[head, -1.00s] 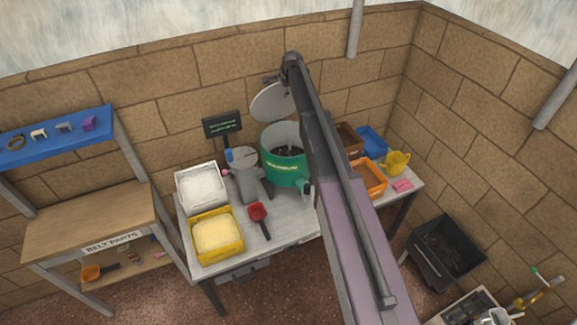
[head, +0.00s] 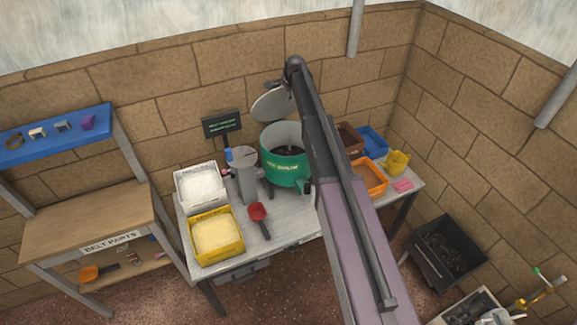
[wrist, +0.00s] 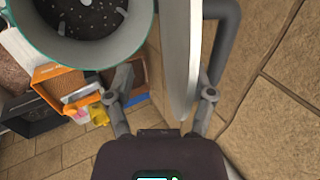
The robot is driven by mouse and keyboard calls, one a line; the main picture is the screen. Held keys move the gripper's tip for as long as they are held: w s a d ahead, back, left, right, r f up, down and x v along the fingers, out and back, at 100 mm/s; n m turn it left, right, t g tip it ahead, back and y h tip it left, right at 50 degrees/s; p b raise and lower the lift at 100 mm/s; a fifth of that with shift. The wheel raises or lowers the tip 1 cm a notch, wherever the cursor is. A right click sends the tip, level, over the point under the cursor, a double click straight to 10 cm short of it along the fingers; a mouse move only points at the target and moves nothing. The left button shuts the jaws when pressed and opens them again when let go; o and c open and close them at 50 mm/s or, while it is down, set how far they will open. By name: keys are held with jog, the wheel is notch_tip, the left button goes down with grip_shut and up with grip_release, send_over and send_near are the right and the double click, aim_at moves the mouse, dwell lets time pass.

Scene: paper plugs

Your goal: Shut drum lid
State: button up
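The green drum (head: 287,173) stands on the bench, its top open and dark pieces inside. Its round grey lid (head: 270,105) stands raised at the drum's back left. In the wrist view the lid (wrist: 178,60) shows nearly edge-on, to the right of the drum's rim (wrist: 92,62). My gripper (wrist: 163,92) is open, with its fingers on either side of the lid. The lid's edge is nearer the right finger; I cannot tell whether they touch. In the head view my gripper (head: 275,84) is small and partly merges with the lid's top.
A grey machine (head: 244,178), a white bin (head: 200,188) and a yellow bin (head: 216,235) stand left of the drum. An orange tray (head: 371,178) and yellow can (head: 397,162) are at right. The stone wall is close behind the lid.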

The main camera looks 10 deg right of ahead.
jog(key=shift+s+d+f, duration=0.15)
jog(key=shift+s+f, duration=0.15)
jog(key=shift+s, duration=0.25)
jog(key=shift+s+d+f+b, duration=0.25)
jog(key=shift+s+f+b, duration=0.3)
jog(key=shift+s+b, duration=0.15)
jog(key=shift+s+d+f+b, duration=0.2)
jog(key=shift+s+f+b, duration=0.4)
jog(key=shift+s, duration=0.2)
jog(key=s+f+b, duration=0.2)
jog(key=shift+s+d+f, duration=0.25)
jog(key=shift+s+d, duration=0.05)
jog(key=shift+r, duration=0.1)
dwell(0.4)
notch_tip(320, 180, up, 7)
jog(key=p, duration=0.6)
jog(key=shift+p, duration=0.3)
